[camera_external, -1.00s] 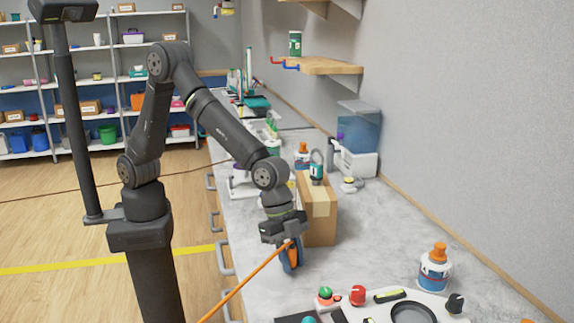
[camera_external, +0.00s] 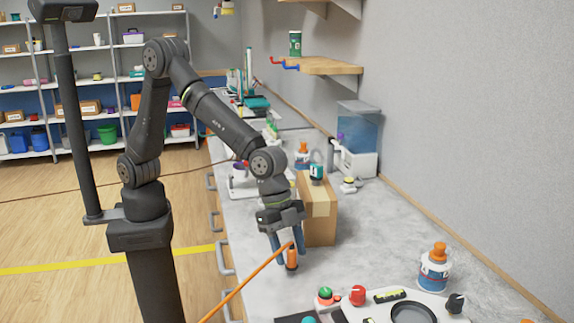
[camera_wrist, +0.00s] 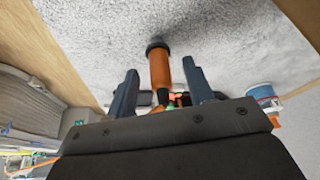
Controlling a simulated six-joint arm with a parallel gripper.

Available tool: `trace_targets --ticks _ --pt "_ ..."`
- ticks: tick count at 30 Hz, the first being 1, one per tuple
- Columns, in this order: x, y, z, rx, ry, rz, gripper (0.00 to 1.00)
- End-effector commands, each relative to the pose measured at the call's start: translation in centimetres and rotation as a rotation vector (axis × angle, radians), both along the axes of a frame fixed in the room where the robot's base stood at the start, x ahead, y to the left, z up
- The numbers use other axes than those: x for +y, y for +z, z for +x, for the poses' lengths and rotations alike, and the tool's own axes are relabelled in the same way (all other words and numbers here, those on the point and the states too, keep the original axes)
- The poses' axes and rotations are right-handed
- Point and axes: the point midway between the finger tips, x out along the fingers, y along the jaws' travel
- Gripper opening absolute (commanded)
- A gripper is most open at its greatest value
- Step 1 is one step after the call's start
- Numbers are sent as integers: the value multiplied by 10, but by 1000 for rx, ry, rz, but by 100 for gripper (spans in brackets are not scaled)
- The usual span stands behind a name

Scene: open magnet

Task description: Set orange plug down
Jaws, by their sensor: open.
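The orange plug (camera_external: 292,258) stands upright on the grey countertop (camera_external: 363,256), with its orange cable (camera_external: 243,284) running off to the lower left. It also shows in the wrist view (camera_wrist: 160,70), between the two fingers with a gap on each side. My gripper (camera_external: 287,252) is open around the plug, and its fingers touch nothing that I can see. In the wrist view my gripper (camera_wrist: 160,85) has its fingers spread wide.
A cardboard box (camera_external: 318,212) stands close behind my gripper. A panel with knobs and a round dish (camera_external: 412,312) lies at the front right. A white bottle with an orange cap (camera_external: 434,270) stands to the right. The counter between them is clear.

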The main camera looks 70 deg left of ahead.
Motion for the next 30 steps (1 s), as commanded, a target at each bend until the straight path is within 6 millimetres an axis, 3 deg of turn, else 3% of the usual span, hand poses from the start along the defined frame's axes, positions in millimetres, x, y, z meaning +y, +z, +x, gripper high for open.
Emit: trace_targets --ticks 6,13,19,30 --pt "17 45 -6 -3 1 -3 48" --pt "30 78 -12 -1 0 -1 48" --pt "34 88 -14 -1 0 0 48" --pt "33 85 -13 0 0 1 48"
